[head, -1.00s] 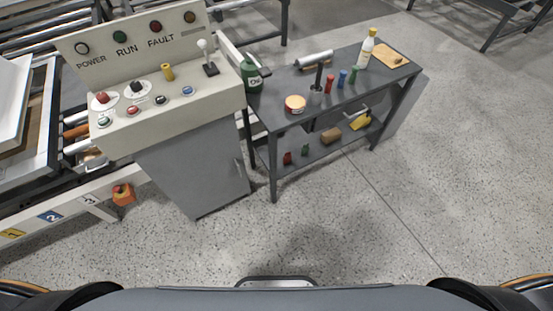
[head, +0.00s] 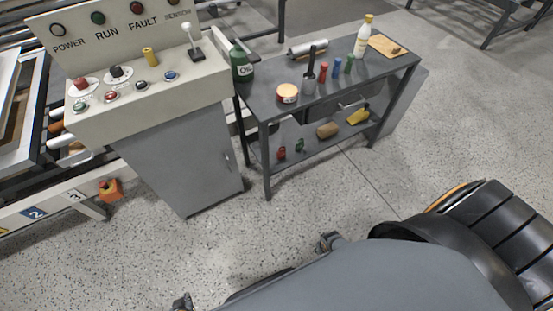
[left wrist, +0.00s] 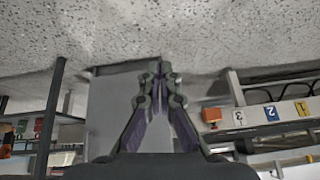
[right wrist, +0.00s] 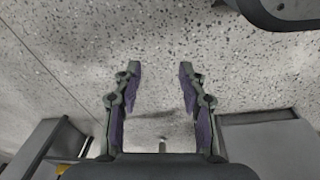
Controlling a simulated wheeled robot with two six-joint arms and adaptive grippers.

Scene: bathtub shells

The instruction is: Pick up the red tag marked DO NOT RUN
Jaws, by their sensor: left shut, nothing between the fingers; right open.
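I cannot make out lettering reading DO NOT RUN on anything. A small red piece (head: 281,153) is on the lower shelf of the grey side table, with a green one (head: 299,146) beside it. They are too small to tell whether either is a tag. A red piece also shows at the left in the left wrist view (left wrist: 38,124). My left gripper (left wrist: 163,68) is shut and empty, with the grey cabinet behind it. My right gripper (right wrist: 159,70) is open and empty above the speckled floor. Neither gripper is clear in the head view.
The control console (head: 175,100) with buttons and a lever stands left of the table (head: 325,85). The floor (head: 300,215) in front is clear.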

